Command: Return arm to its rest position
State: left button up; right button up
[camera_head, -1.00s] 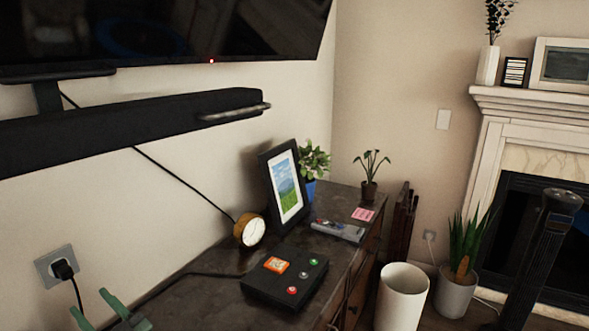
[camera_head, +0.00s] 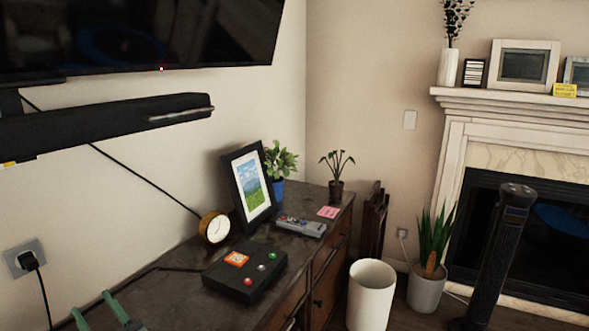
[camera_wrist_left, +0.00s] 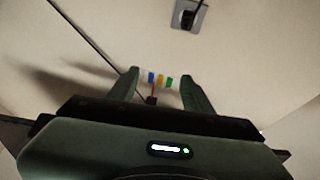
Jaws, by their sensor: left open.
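My left gripper (camera_head: 98,310) shows as green fingertips at the lower left of the head view, over the near left end of the dark cabinet top (camera_head: 170,290). The fingers are apart. In the left wrist view the gripper (camera_wrist_left: 161,80) is open, with a small thing with blue, yellow and green stripes (camera_wrist_left: 160,78) seen between the fingertips. I cannot tell whether the fingers touch it. My right gripper is not in view.
A black button box (camera_head: 245,278), a round clock (camera_head: 214,228), a picture frame (camera_head: 249,185) and a remote (camera_head: 300,226) are on the cabinet. A soundbar (camera_head: 100,123) hangs above. A white bin (camera_head: 371,295) and a black tower (camera_head: 497,260) stand at right.

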pick_arm(q)
jog(key=w+d+m+t+h, duration=0.3)
jog(key=d+m+t+h, duration=0.7)
jog(key=d+h, duration=0.6)
jog(key=s+d+f+m+g+h, duration=0.75)
jog(key=s+d+f+g, duration=0.2)
jog(key=d, duration=0.35)
jog(key=s+a+f+n+g+y, duration=0.2)
jog(key=s+f+g, duration=0.1)
jog(key=s, duration=0.5)
jog(key=s+a+f+n+g+y, duration=0.1)
jog(key=s+a+f+g, duration=0.25)
jog(key=s, duration=0.45)
jog(key=s+a+f+n+g+y, duration=0.1)
jog(key=s+f+n+g+y, duration=0.2)
jog(key=s, duration=0.4)
notch_tip(320, 180, down, 24)
jog(key=s+m+g+h, duration=0.1)
jog(key=m+g+h, duration=0.1)
jog(key=s+a+f+g, duration=0.1)
jog(key=s+a+f, duration=0.2)
jog(key=s+f, duration=1.5)
jog(key=shift+a+f+y, duration=0.15)
jog(key=shift+a+y, duration=0.05)
jog(key=shift+y, duration=0.15)
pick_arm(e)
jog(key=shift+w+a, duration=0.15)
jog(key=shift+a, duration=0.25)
